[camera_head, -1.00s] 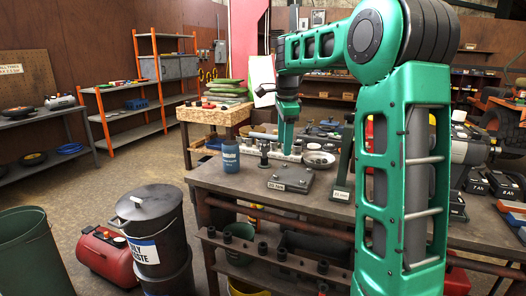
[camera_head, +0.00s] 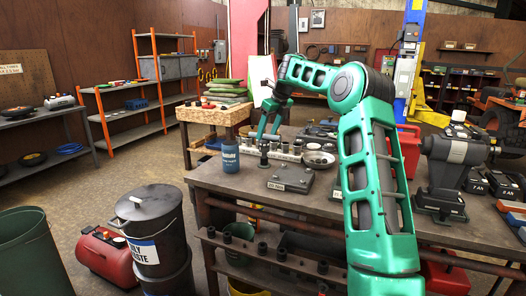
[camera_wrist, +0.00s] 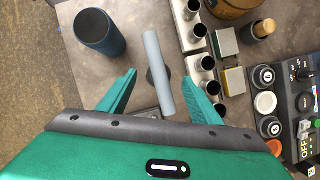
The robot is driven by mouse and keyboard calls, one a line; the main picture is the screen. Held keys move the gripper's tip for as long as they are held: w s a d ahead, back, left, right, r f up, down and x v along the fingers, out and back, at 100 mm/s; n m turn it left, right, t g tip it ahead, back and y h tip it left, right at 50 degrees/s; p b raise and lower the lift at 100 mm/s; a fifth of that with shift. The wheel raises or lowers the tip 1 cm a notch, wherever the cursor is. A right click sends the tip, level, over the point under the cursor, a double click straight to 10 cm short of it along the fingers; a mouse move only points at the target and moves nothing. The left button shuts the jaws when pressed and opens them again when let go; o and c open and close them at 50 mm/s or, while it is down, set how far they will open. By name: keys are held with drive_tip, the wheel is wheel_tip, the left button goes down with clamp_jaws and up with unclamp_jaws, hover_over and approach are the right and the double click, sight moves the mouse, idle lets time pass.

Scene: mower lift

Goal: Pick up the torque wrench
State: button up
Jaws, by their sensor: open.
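A grey round bar (camera_wrist: 156,66) lies over a small dark support on the workbench. It looks like the torque wrench's handle, but I cannot make out a wrench head. My gripper (camera_wrist: 159,82) is open above it, with one green finger on each side of the bar and visible gaps between. Whether the fingertips are down at the bar's height I cannot tell. In the head view my gripper (camera_head: 269,134) is small, over the bench's far left part, beyond the blue can (camera_head: 229,158).
The blue can also stands left of the fingers in the wrist view (camera_wrist: 99,32). A row of metal sockets (camera_wrist: 196,50) runs close to the right finger. A control box with buttons (camera_wrist: 300,100) is farther right. A dark plate (camera_head: 290,178) lies nearer on the bench.

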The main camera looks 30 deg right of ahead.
sight(264, 139)
drive_tip(key=shift+x, duration=2.95)
clamp_jaws()
drive_tip(key=shift+r, duration=0.2)
